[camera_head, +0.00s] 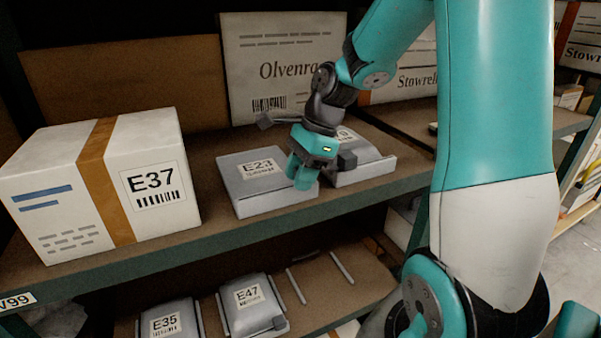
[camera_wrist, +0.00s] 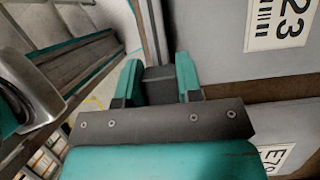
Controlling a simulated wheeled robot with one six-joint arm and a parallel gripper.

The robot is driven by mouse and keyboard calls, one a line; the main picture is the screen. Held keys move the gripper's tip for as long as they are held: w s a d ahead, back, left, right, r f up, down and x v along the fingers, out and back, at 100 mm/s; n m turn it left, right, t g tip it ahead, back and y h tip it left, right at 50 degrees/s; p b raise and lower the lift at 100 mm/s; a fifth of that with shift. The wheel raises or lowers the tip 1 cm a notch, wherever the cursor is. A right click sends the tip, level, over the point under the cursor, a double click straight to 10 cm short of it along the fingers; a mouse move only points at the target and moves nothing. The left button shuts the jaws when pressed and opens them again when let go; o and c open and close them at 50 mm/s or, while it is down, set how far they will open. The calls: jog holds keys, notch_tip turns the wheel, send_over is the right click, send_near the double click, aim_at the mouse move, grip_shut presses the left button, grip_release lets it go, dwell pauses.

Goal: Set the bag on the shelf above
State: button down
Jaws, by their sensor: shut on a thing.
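A flat grey bag labelled E23 (camera_head: 250,190) lies on the upper shelf (camera_head: 215,236), right of the big white box. It also fills the upper right of the wrist view (camera_wrist: 205,35). My gripper (camera_head: 302,172) is at its front right corner, pointing down. In the wrist view my fingers (camera_wrist: 158,85) are closed on a grey edge that appears to belong to this bag. A second grey bag (camera_head: 368,168) lies close beside it on the right, partly hidden behind my gripper; its label begins E7 in the wrist view.
A white box labelled E37 (camera_head: 95,185) stands left on the same shelf. Cartons (camera_head: 285,65) stand behind the bags. The lower shelf holds bags E35 (camera_head: 172,318) and E47 (camera_head: 250,310), with a bare space between rails (camera_head: 318,285) right of them.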

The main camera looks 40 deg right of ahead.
jog(key=c, duration=0.8)
grip_release()
jog(key=shift+f, duration=0.1)
jog(key=v, duration=1.2)
jog(key=s+a+f+n, duration=0.1)
jog(key=s+a+n, duration=0.2)
jog(key=a+n, duration=0.55)
jog(key=s+a+f+n, duration=0.1)
jog(key=s+a+n, duration=0.1)
jog(key=a+n, duration=0.6)
jog(key=s+a+f+n, duration=0.1)
jog(key=s+a+n, duration=0.1)
jog(key=s+n, duration=0.1)
jog(key=s+a+f+n, duration=0.1)
jog(key=s+a+n, duration=0.2)
jog(key=n, duration=0.2)
jog(key=s+a+f+n+g, duration=0.1)
jog(key=s+a+n, duration=0.2)
jog(key=s+n, duration=0.1)
jog(key=shift+a+p, duration=0.15)
jog(key=shift+p, duration=0.15)
jog(key=shift+f, duration=0.1)
